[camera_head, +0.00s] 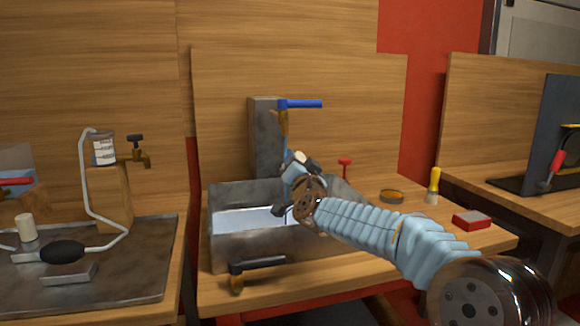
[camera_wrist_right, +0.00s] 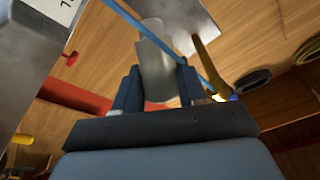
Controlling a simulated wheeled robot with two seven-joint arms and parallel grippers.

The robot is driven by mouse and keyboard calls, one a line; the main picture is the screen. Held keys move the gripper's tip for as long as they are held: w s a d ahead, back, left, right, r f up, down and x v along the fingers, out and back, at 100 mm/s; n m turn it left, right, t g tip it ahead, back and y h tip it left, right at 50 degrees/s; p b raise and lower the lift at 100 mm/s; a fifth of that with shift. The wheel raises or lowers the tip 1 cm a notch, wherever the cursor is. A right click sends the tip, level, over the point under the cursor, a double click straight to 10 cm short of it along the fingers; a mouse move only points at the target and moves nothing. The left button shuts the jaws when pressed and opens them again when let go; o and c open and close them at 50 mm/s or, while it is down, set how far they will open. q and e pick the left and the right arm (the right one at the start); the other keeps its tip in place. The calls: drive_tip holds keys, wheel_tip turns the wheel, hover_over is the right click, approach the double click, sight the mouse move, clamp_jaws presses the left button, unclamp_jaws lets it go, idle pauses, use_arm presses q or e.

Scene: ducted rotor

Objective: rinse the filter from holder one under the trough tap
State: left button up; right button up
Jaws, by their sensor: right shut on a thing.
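The metal trough (camera_head: 262,248) stands on the middle bench with pale water in it. The trough tap (camera_head: 284,125), with a blue lever (camera_head: 302,104) pointing right, is on a grey post behind it. My right gripper (camera_head: 296,172) is over the trough below the tap. In the wrist view it is shut on a pale grey cylinder (camera_wrist_right: 160,70), which looks like the filter. A thin blue strip (camera_wrist_right: 190,55), seemingly a water stream, passes close beside the cylinder near the brass spout (camera_wrist_right: 215,68); I cannot tell whether it touches. Holder one cannot be made out. My left gripper is out of view.
A dark-handled tap (camera_head: 255,266) sits at the trough's front. A red-handled valve (camera_head: 345,167), dark ring (camera_head: 391,196), yellow brush (camera_head: 433,186) and red box (camera_head: 472,219) are to the right. The left bench holds a tray with a jar (camera_head: 103,150) and tubing.

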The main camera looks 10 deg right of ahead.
drive_tip(key=s+d+b, duration=0.4)
drive_tip(key=s+d, duration=0.1)
drive_tip(key=s, duration=0.1)
drive_tip(key=shift+d+f, duration=0.15)
idle(0.3)
idle(1.0)
drive_tip(key=s+d+r, duration=0.3)
drive_tip(key=r, duration=0.1)
drive_tip(key=shift+s+d+r+p, duration=0.15)
drive_tip(key=shift+s+p, duration=0.2)
drive_tip(key=shift+p, duration=0.1)
idle(0.4)
